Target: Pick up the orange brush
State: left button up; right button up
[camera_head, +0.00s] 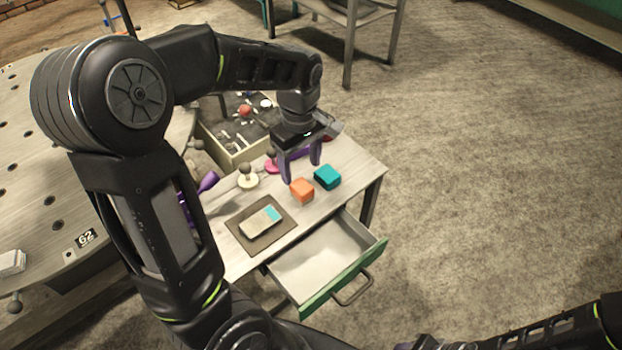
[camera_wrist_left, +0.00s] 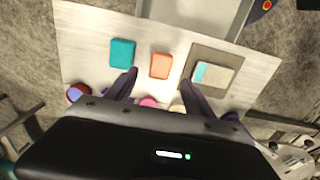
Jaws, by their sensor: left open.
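The orange brush (camera_head: 302,191) looks like a small orange block with a paler lower side, on the light wooden table (camera_head: 348,163). In the left wrist view the orange brush (camera_wrist_left: 160,66) lies between and just beyond my fingertips. My left gripper (camera_head: 301,173) is open and empty, pointing down above the table just behind the brush. Its two dark purple fingers also show in the left wrist view (camera_wrist_left: 160,76), apart from the brush. Part of my right arm shows at bottom right; its gripper is out of view.
A teal block (camera_head: 327,177) sits right of the brush. A brown mat (camera_head: 249,246) bears a pale, teal-ended block (camera_head: 260,221). A cream knobbed object (camera_head: 247,178) and a pink one (camera_head: 272,166) stand behind. The table's green-fronted drawer (camera_head: 345,277) is open. A bin of parts (camera_head: 235,157) stands behind.

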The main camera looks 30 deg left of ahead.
aim_at(302, 185)
pick_arm(q)
jog(key=shift+s, duration=0.15)
jog(key=shift+f, duration=1.3)
jog(key=shift+f, duration=0.1)
notch_tip(302, 185, down, 5)
jog(key=shift+f, duration=0.1)
jog(key=shift+c, duration=0.3)
grip_shut()
